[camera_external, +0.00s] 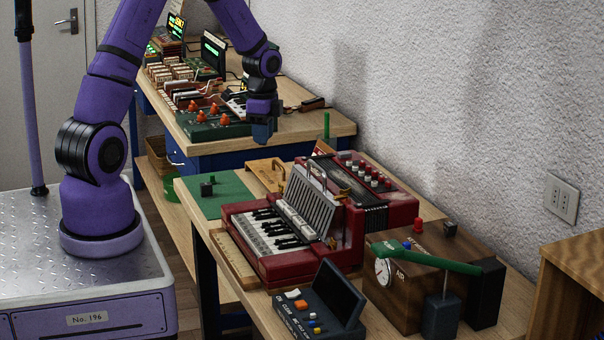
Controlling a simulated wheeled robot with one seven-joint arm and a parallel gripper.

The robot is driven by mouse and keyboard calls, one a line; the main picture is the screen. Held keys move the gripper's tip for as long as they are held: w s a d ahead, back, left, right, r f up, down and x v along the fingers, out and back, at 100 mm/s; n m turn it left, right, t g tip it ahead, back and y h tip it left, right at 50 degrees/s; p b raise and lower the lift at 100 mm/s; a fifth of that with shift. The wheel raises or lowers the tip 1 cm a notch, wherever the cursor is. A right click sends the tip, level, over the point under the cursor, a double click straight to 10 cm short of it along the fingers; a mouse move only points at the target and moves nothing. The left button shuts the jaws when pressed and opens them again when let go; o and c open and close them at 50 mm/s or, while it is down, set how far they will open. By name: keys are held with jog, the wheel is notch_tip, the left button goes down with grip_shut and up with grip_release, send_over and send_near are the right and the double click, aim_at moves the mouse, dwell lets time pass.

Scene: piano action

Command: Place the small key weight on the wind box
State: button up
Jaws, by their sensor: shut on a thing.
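The wind box (402,297) is a brown wooden box with a round white gauge and the word AIR, at the right of the near bench. A red knob, a small dark block (450,228) and a green lever (428,258) are on its top. My gripper is well apart from it, to the left and farther back.
A dark block (207,188) sits on a green mat (232,192). A red accordion-like keyboard (290,245) stands between my gripper and the wind box. A control panel with a dark screen (338,292) is in front. The far table (320,122) holds electronics. A wall runs behind.

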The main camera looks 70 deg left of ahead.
jog(key=d+m, duration=1)
jog(key=d, duration=2.3)
send_over(386, 237)
jog(key=shift+m, duration=0.3)
notch_tip(386, 237, down, 7)
jog(key=shift+s+r, duration=0.15)
jog(key=shift+r, duration=0.05)
jog(key=shift+f, duration=1.75)
jog(key=shift+f, duration=0.1)
jog(key=o, duration=0.9)
